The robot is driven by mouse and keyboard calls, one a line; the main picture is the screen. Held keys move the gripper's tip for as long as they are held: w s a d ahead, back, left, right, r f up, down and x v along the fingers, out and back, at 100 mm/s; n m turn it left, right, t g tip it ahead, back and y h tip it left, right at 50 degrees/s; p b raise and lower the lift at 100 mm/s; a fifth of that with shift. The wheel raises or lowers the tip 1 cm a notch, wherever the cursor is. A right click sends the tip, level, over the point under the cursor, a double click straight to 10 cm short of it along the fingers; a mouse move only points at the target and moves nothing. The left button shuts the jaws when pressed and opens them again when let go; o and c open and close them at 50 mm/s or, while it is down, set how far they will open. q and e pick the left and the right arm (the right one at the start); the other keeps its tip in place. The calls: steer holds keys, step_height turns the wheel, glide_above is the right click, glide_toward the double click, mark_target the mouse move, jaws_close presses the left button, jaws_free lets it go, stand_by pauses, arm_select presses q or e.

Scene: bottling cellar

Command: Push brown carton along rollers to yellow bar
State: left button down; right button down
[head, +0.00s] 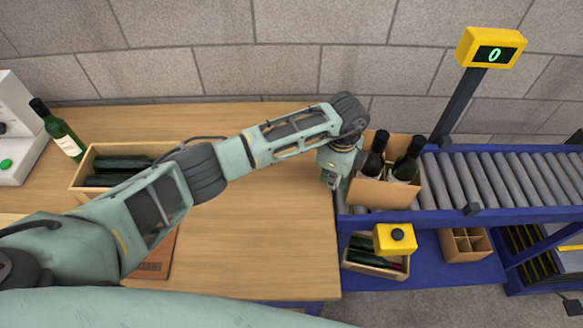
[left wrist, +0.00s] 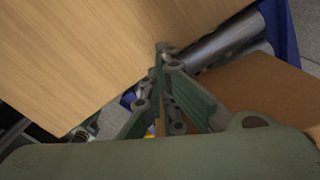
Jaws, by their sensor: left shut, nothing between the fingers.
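The brown carton (head: 385,194) stands upright and open-topped at the left end of the rollers (head: 490,180), with dark wine bottles in it. Its brown side also fills the right of the left wrist view (left wrist: 262,92). My left gripper (head: 334,183) is at the carton's left side, pointing down, its fingers (left wrist: 165,50) shut and empty. I cannot tell whether it touches the carton. My right gripper is not in view.
The rollers right of the carton are clear. A yellow display (head: 491,48) reading 0 stands on a dark post behind them. A wooden table (head: 265,235) lies left, with a bottle crate (head: 76,180). A yellow box with a black knob (head: 395,239) sits in front of the conveyor.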

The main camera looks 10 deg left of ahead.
arm_select(q)
steer(key=shift+d, duration=0.1)
steer(key=shift+w+d+f+b, duration=0.1)
steer(key=shift+w+d+b, duration=0.1)
steer(key=shift+d+b, duration=0.55)
steer(key=shift+w+d+r+b, duration=0.1)
steer(key=shift+w+d+b, duration=0.15)
steer(key=shift+d+b, duration=0.5)
steer(key=shift+w+d+f+b, duration=0.15)
steer(key=shift+d+b, duration=0.3)
steer(key=shift+d, duration=0.5)
steer(key=shift+w+d, duration=0.15)
steer(key=shift+d, duration=0.25)
steer(key=shift+w+d+b, duration=0.1)
steer(key=shift+d+b, duration=0.2)
steer(key=shift+b, duration=0.35)
steer(key=shift+w+d+b, duration=0.25)
steer(key=shift+d+b, duration=0.6)
steer(key=shift+d, duration=0.05)
steer(key=d+b, duration=0.2)
steer(key=b, duration=0.1)
steer(key=shift+w+d, duration=0.35)
steer(key=shift+d, duration=0.35)
steer(key=shift+w, duration=0.1)
